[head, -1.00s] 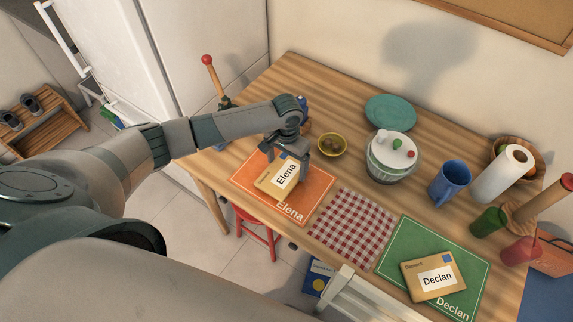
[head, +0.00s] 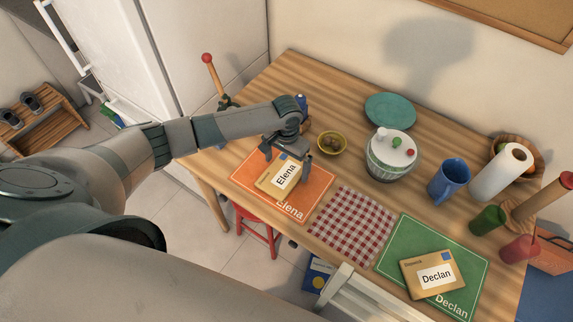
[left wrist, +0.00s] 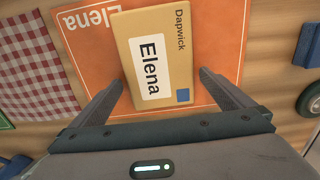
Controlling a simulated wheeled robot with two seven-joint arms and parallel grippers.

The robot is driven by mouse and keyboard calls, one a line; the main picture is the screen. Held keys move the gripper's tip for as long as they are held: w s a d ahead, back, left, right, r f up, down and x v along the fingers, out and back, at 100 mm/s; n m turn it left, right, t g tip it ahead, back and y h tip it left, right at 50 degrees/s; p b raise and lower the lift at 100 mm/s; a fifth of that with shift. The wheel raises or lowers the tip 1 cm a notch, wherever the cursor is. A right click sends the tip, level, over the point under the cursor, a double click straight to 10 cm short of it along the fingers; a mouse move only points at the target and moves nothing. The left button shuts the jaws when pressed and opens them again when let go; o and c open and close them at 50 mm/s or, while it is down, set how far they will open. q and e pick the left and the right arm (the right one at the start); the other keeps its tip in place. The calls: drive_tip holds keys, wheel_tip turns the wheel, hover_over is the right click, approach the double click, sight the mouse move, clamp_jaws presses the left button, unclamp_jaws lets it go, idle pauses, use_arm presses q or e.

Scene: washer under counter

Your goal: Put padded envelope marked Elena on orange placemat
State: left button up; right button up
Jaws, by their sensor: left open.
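The padded envelope marked Elena (head: 267,183) lies flat on the orange placemat (head: 318,186), which also bears the name Elena. In the left wrist view the envelope (left wrist: 180,75) lies on the orange placemat (left wrist: 88,65), with orange showing on both sides of it. My left gripper (head: 285,158) is at the envelope's far end. Its fingers (left wrist: 160,88) are spread wide, one on each side of the envelope, with a gap on each side. My right gripper is not in view.
A padded envelope marked Declan (head: 417,263) lies on a green placemat (head: 400,237). A red checked cloth (head: 352,226) lies between the two mats. A yellow bowl (head: 332,144) and a lidded salad spinner (head: 391,158) stand right of my left gripper.

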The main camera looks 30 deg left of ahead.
sight(287, 169)
use_arm(q)
wheel_tip(287, 169, up, 12)
drive_tip(key=b, duration=0.2)
idle(0.4)
drive_tip(key=shift+f, duration=0.1)
